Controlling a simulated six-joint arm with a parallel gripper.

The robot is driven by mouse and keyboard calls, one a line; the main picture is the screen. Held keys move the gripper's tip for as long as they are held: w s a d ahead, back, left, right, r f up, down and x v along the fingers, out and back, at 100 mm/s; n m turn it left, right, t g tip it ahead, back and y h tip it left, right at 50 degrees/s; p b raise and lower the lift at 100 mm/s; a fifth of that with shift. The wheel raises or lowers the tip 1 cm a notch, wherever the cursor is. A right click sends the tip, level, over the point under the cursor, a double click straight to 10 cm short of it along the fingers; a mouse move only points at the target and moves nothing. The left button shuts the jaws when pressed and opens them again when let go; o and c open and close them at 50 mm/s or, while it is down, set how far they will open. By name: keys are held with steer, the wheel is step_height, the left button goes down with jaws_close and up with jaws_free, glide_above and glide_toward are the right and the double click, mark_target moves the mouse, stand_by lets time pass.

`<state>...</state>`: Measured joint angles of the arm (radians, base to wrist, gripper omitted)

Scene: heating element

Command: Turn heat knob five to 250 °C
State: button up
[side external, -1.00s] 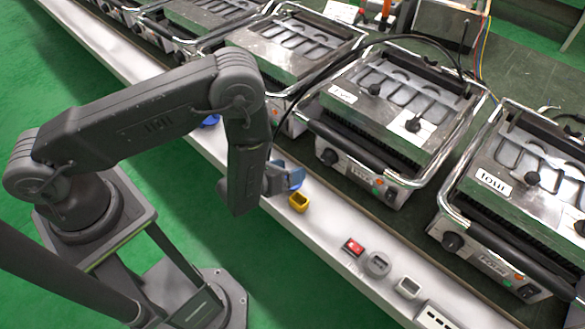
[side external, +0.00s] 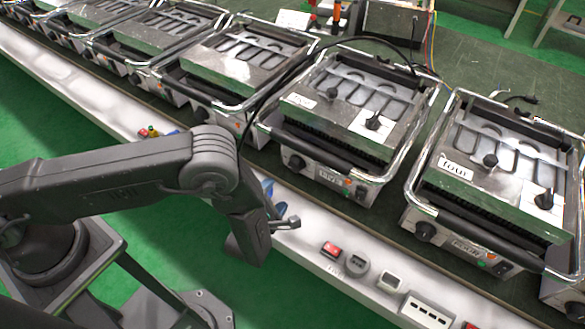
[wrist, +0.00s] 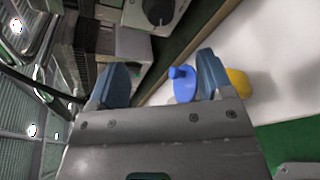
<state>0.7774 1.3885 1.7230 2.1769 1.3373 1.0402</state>
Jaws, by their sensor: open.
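The grill labelled "five" (side external: 303,101) stands at the middle right of the side external view. A dark round knob (side external: 297,162) is on the left of its front panel; its setting is too small to read. My gripper (side external: 278,206) is over the pale ledge in front of this grill, left of and lower in the picture than the knob, apart from it. In the wrist view, my gripper (wrist: 158,80) has its two blue fingers wide apart with nothing held. A dark round knob (wrist: 159,12) shows beyond them at the top; I cannot tell which grill it belongs to.
The grill labelled "four" (side external: 456,170) stands to the right, with more grills to the left. A red switch (side external: 331,250), a grey round piece (side external: 357,263) and a socket strip (side external: 426,311) sit on the ledge. The wrist view shows a blue piece (wrist: 184,88) and a yellow one (wrist: 238,82).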

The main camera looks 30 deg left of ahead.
mark_target(294, 168)
steer(key=x, duration=1.2)
steer(key=shift+w+a+f, duration=0.15)
steer(key=shift+w, duration=0.2)
steer(key=c, duration=0.9)
